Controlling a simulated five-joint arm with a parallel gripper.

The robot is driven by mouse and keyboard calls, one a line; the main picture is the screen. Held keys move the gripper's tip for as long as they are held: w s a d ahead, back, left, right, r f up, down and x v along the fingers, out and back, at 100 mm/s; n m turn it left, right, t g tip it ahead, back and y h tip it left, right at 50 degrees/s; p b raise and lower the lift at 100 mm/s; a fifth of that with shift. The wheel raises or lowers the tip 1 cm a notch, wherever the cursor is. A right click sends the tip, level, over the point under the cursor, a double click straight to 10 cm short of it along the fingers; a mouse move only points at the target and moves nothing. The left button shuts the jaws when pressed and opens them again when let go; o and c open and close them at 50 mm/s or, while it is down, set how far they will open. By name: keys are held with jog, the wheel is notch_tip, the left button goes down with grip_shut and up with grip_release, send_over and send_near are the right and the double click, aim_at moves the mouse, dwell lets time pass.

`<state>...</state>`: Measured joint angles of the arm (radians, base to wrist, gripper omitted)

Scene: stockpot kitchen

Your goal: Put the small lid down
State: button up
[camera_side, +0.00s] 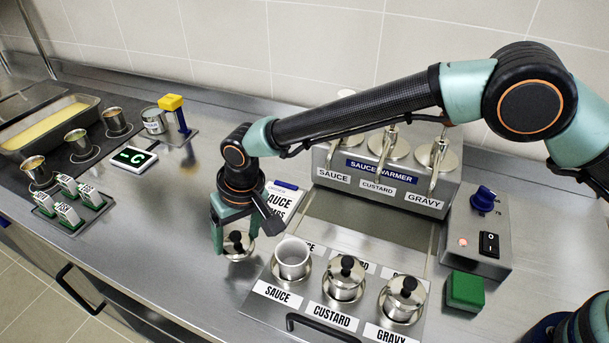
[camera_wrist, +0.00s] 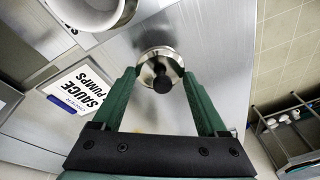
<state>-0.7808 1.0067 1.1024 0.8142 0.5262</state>
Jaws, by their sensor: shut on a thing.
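My gripper (camera_side: 234,238) is shut on a small steel lid (camera_side: 239,250) with a black knob, low over the steel counter just left of the pots. In the wrist view the lid (camera_wrist: 158,62) shows between the green fingers of my gripper (camera_wrist: 165,80). I cannot tell whether the lid touches the counter. The sauce pot (camera_side: 293,258) stands open, without a lid, behind the SAUCE label. The custard pot (camera_side: 344,281) and the gravy pot (camera_side: 402,298) have lids with black knobs on.
The sauce warmer (camera_side: 385,175) with several pumps stands behind the pots. A control box (camera_side: 478,235) and green block (camera_side: 465,291) are at right. A sauce pumps card (camera_side: 284,198) lies beside my gripper. Bare counter (camera_side: 170,235) extends to the left, toward a label rack (camera_side: 70,200).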

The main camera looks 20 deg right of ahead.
aim_at(241, 238)
jog(key=shift+s+d+x, duration=0.1)
jog(key=shift+x, duration=0.65)
jog(key=shift+s+d+x, duration=0.15)
jog(key=shift+x, duration=0.6)
jog(key=shift+f, duration=0.25)
jog(key=o, duration=1.4)
